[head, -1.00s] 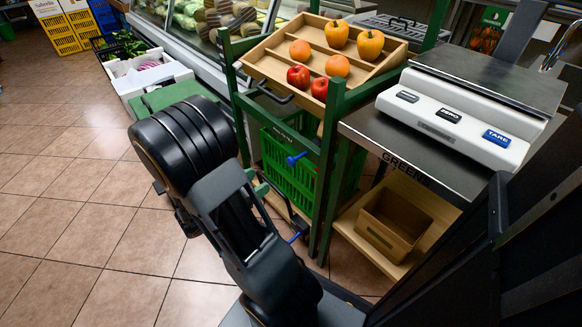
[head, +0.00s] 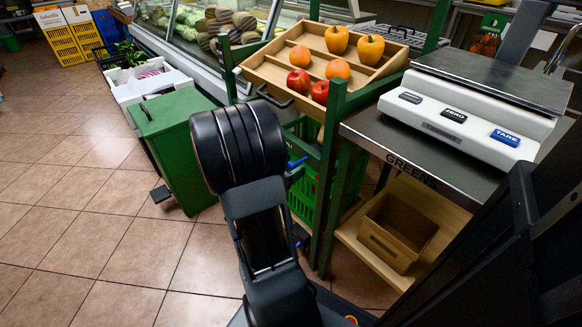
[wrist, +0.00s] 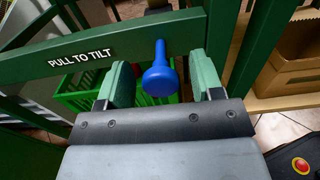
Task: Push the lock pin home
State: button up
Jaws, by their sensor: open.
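A blue pin with a round knob (wrist: 160,78) sticks out from a green crossbar (wrist: 100,52) lettered "PULL TO TILT" in the wrist view. My gripper (wrist: 163,75) is open, with one pale green finger on each side of the knob. Gaps show between the knob and both fingers, and nothing is held. How deep the pin sits cannot be told. In the head view my arm hides the fingers; a bit of blue (head: 296,164) shows beside the arm at the green stand (head: 334,150).
A tilted wooden tray (head: 262,72) with peppers, apples and orange fruit tops the stand. A green crate (head: 303,200) sits inside it. The scale counter (head: 432,150) stands to the right, with a cardboard box (head: 397,230) below. A green bin (head: 180,135) stands left; open floor lies beyond.

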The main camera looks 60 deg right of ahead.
jog(key=shift+c, duration=0.2)
grip_shut()
dwell(0.4)
